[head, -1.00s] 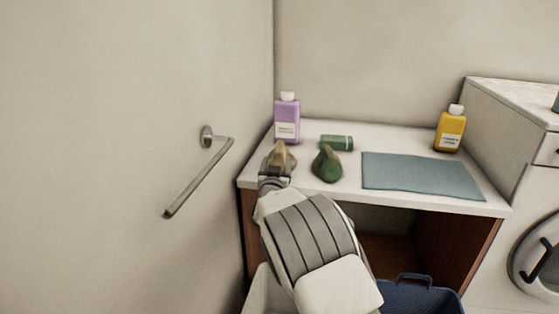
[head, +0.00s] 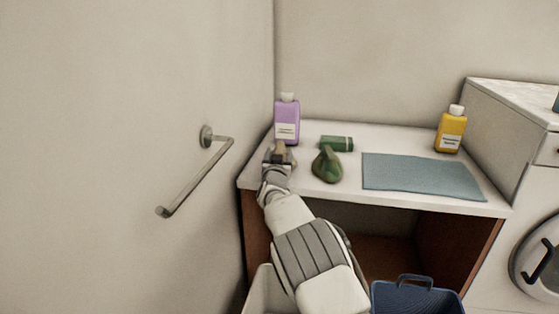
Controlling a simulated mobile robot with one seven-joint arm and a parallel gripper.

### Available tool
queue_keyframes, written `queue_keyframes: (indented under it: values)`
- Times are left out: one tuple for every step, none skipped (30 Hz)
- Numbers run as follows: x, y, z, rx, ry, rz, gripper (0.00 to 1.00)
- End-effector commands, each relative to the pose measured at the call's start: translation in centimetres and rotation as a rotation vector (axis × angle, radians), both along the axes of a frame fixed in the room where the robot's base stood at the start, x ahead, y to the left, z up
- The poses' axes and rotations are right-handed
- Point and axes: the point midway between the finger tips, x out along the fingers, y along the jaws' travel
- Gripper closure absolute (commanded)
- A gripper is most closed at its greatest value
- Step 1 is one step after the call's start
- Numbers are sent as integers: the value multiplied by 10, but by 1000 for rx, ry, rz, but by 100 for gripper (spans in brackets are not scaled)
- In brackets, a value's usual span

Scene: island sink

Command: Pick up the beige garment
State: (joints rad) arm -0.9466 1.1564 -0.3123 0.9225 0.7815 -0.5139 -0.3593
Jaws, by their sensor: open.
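The beige garment (head: 280,148) is a small crumpled heap on the white counter at its left end, just in front of the purple bottle. My gripper (head: 279,159) is at the garment, reaching in from the front, and covers most of it. Its jaws are open. Only a small part of the garment shows above and beside the fingers, and I cannot tell how far the fingers are around it.
A green garment (head: 327,165) lies close to the right, with a green roll (head: 337,143) behind it. The purple bottle (head: 287,119) stands behind my gripper. A blue-grey cloth (head: 422,176) and yellow bottle (head: 451,130) are further right. A towel bar (head: 196,177) juts from the left wall.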

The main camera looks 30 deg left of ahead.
Motion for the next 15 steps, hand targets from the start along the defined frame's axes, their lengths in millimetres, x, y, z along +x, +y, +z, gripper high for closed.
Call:
queue_keyframes:
  values:
    - [0,0,0,0,0,0,28]
    - [0,0,0,0,0,0,28]
    - [0,0,0,0,0,0,28]
    - [0,0,0,0,0,0,28]
    - [0,0,0,0,0,0,28]
    - [0,0,0,0,0,0,28]
    - [0,0,0,0,0,0,34]
    - [0,0,0,0,0,0,39]
    - [0,0,0,0,0,0,46]
    - [0,0,0,0,0,0,52]
    - [0,0,0,0,0,0,57]
    - [0,0,0,0,0,0,64]
    - [0,0,0,0,0,0,70]
    - [0,0,0,0,0,0,75]
    - [0,0,0,0,0,0,82]
